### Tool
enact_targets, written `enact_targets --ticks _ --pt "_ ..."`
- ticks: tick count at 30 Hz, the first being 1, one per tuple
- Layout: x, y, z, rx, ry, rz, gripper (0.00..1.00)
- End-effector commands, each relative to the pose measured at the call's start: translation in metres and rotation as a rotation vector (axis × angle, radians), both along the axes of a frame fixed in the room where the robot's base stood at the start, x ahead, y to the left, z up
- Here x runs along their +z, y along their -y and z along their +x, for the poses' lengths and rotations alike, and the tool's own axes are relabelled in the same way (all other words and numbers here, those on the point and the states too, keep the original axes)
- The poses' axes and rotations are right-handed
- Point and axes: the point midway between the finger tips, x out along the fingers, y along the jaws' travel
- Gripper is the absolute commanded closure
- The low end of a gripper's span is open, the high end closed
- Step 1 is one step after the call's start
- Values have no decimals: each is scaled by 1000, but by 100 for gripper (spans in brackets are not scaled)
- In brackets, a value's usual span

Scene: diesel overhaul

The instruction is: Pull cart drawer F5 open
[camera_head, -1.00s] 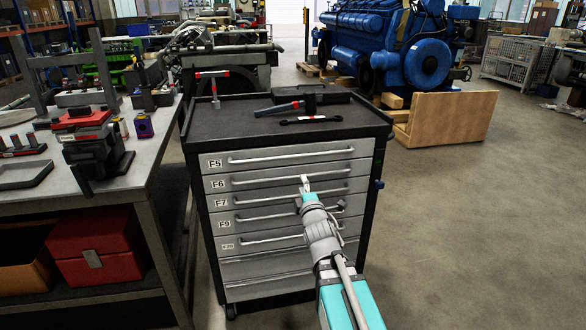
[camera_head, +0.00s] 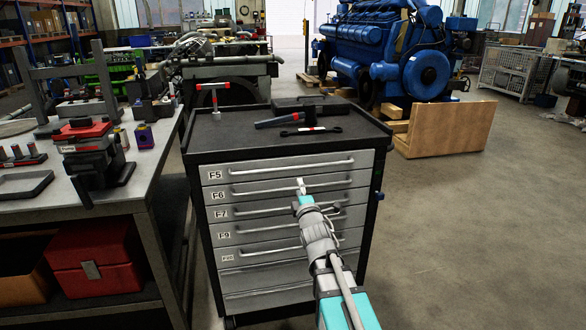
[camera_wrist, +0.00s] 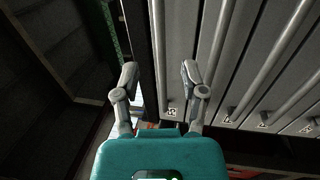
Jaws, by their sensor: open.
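Drawer F5 (camera_head: 272,178) is the top grey drawer of the tool cart and looks closed, flush with the drawers below. Its long bar handle (camera_head: 292,169) runs across the front. My gripper (camera_head: 301,184) is in front of the cart, just below the F5 handle in the head view. In the wrist view my gripper (camera_wrist: 159,74) is open, with its two fingers apart. A bar handle (camera_wrist: 157,45), seemingly that of F5, appears between the fingers there. I see no clear contact, and the depth gap cannot be told.
Drawers F6 (camera_head: 245,197) and below have similar handles close under my gripper. A workbench (camera_head: 120,200) stands close on the left. The floor (camera_head: 470,240) on the right is clear.

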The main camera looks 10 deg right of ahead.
Motion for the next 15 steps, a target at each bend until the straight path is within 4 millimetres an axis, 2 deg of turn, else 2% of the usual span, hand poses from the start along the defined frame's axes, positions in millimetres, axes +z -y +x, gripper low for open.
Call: enact_targets --ticks 1,3,15 --pt "3 0 12 0 0 0 45" --pt "5 0 22 0 0 0 45" --pt "16 0 79 0 0 0 45"
